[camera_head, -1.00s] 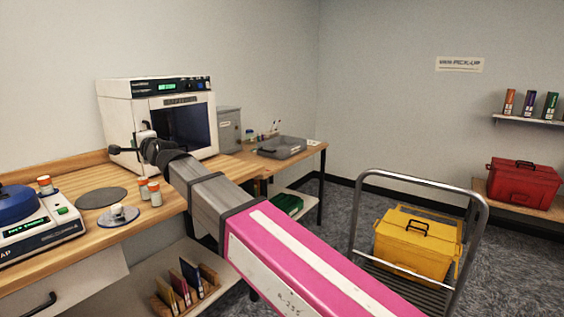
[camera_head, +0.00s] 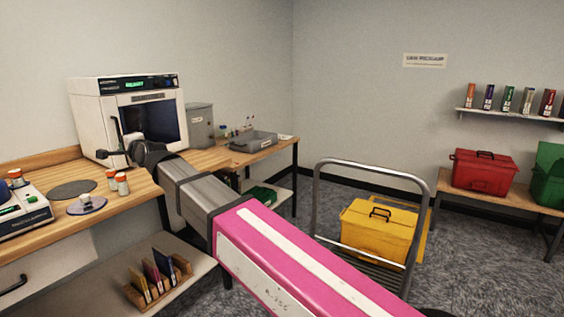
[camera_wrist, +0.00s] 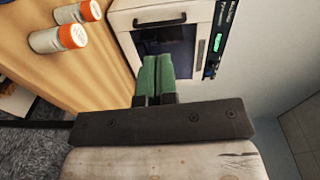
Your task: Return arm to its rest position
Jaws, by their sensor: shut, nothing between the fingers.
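My gripper is at the far end of my pink and grey arm, over the workbench (camera_head: 205,161) in the head view. In the wrist view my gripper (camera_wrist: 154,62) has its two green fingers together, with nothing between them. It points toward the front of the white oven-like machine (camera_wrist: 172,12), which stands at the back of the bench in the head view (camera_head: 93,125). In the head view the gripper's fingers are too small and dark to make out.
Orange-capped jars (camera_head: 122,184) stand on the bench beside my arm. A grey tray (camera_head: 254,142) lies at the bench's right end. A cart with a metal handle (camera_head: 314,205) and a yellow box (camera_head: 376,234) stands right of my arm. Red (camera_head: 482,173) and green boxes sit farther right.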

